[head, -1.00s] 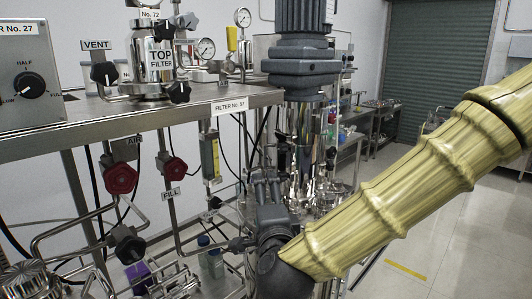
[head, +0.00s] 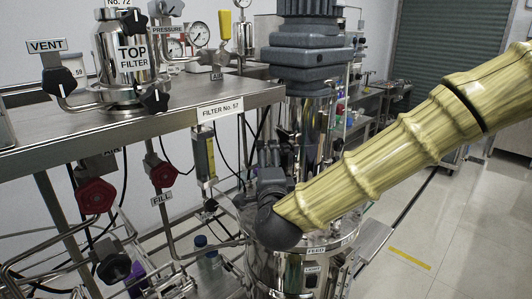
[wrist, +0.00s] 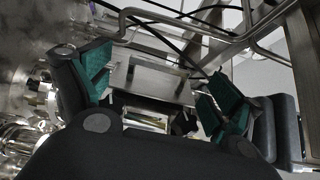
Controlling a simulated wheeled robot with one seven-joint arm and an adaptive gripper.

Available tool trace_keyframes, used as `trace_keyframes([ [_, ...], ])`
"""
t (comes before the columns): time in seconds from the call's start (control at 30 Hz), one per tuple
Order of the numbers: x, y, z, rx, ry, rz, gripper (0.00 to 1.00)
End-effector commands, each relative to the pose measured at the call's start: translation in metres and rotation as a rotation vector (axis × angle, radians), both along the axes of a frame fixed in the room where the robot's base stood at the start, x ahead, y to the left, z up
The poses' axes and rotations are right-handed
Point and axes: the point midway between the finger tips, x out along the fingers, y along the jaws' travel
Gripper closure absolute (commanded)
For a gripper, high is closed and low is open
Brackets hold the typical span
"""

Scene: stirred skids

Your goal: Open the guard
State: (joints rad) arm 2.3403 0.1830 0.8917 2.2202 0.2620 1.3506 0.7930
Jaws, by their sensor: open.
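I cannot tell for certain which part is the guard. In the wrist view a shiny metal box-like plate (wrist: 145,74) with dark slots shows beyond and between my fingers; it may be the guard. My gripper (wrist: 158,88) is open, its green-padded fingers apart with nothing seen held between them. In the head view my gripper (head: 272,158) is in front of the steel vessel (head: 285,272) under the grey motor, beside its upper part. Its wrist and the yellow arm hide part of the vessel, and its fingertips are hard to make out.
A steel shelf (head: 120,122) with the TOP FILTER canister (head: 131,62) and black knobs stands at left. Red valve handles (head: 95,195) and pipes hang below it. The grey motor (head: 303,55) rises above my gripper. Open floor (head: 450,235) lies at right.

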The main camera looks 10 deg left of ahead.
Motion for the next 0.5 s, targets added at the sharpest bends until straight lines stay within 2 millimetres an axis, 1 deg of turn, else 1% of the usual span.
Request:
trace_keyframes([
  [0.03,0.007,0.002,0.003,-0.001,0.0,0.0,0.08],
  [0.2,0.024,0.007,0.002,-0.001,0.0,-0.002,0.08],
  [0.33,0.03,0.008,0.001,-0.001,0.0,-0.002,0.08],
  [0.5,0.032,0.007,0.0,-0.001,0.0,-0.002,0.08],
])
